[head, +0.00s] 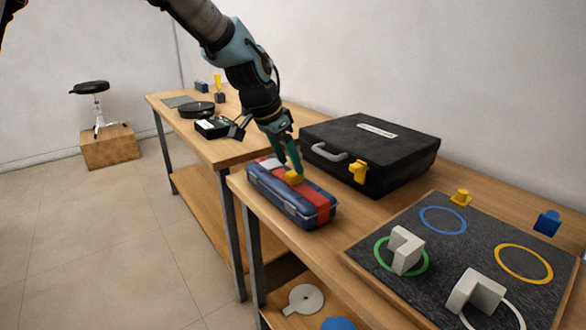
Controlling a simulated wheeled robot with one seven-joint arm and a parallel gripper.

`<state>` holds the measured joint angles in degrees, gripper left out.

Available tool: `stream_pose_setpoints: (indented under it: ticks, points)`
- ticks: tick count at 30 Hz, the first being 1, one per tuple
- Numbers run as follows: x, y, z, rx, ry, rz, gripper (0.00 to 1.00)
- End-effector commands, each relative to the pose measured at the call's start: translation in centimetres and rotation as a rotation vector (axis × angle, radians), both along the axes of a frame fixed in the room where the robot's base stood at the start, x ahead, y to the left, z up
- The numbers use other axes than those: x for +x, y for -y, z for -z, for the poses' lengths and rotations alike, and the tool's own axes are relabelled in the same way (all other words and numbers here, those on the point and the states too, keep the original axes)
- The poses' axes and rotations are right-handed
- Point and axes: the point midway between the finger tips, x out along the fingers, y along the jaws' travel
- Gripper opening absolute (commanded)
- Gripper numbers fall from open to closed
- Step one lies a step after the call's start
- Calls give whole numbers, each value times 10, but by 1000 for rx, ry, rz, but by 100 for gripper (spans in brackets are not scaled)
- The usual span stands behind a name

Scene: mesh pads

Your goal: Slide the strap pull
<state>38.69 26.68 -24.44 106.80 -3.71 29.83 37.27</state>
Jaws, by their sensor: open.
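A dark blue case (275,203) with a red strap (318,202) lies near the left edge of the wooden table. A yellow strap pull (294,178) sits on top of the strap. My gripper (291,166) is right above the case, pointing down, with its fingers at the pull. The fingers partly hide the pull and the strap behind it. The jaws are open; I cannot tell whether they touch the pull.
A large black case (400,149) with a yellow latch (359,171) stands close behind. A dark mat (440,275) with coloured rings and grey blocks (406,249) lies to the right.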

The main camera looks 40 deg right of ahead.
Motion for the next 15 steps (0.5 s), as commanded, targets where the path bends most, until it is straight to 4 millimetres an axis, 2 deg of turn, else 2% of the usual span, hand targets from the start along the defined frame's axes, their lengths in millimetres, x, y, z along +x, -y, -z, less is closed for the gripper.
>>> stream_pose_setpoints:
  ticks: [3,7,15]
  points:
    - [-1,7,18,3,-1,2,68]
    - [-1,12,29,2,0,1,68]
    - [0,14,35,0,2,-1,68]
